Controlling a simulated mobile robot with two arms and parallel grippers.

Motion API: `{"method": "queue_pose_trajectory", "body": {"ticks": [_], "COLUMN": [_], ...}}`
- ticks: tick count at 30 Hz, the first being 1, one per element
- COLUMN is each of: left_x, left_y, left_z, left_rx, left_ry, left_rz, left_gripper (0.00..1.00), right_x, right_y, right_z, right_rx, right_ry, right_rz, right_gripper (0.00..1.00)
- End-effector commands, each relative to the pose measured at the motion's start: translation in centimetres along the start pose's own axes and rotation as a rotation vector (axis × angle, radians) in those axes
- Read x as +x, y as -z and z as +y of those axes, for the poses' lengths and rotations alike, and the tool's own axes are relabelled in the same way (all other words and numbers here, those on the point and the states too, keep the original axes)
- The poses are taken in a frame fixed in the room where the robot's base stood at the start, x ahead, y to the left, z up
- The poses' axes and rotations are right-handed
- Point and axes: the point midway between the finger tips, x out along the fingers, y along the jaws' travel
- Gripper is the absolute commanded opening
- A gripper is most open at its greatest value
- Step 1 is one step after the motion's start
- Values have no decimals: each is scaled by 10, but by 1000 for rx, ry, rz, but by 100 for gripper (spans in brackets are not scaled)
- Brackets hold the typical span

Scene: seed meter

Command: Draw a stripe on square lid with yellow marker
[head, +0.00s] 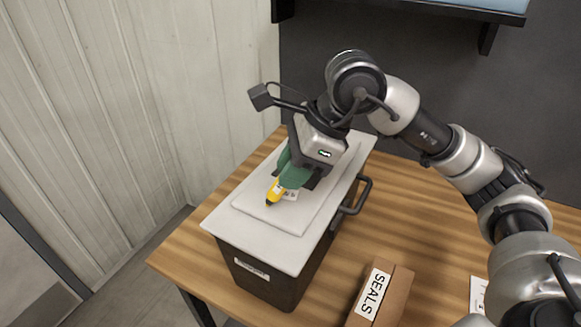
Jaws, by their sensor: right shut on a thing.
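The square lid (248,219) is a pale, flat lid with a raised middle panel, lying on top of a dark bin (262,277) with a side handle. My right gripper (287,180) is over the lid, shut on the yellow marker (274,192). The marker is tilted, with its dark tip pointing down at the raised panel. I cannot tell whether the tip touches the surface. A small white label with dark print shows on the lid beside the marker. No stripe is visible on the part of the lid I see. My left gripper is not in view.
The bin stands on a wooden table (420,232). A cardboard box marked SEALS (380,296) stands at the front, right of the bin. A shelf (440,10) hangs on the dark wall behind. The table right of the bin is mostly clear.

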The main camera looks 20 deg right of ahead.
Motion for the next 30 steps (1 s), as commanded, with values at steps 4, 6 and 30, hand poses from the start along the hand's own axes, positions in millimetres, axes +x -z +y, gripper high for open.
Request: {"method": "queue_pose_trajectory", "body": {"ticks": [4,6,30], "left_x": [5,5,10], "left_y": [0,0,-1], "left_z": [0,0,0], "left_rx": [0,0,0], "left_ry": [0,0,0], "left_rz": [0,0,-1], "left_gripper": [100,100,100], "right_x": [0,-1,-4], "right_y": [4,4,8], "right_z": [2,3,7], "right_rx": [0,0,0], "right_ry": [0,1,0], "right_rz": [1,1,1], "right_gripper": [0,0,0]}}
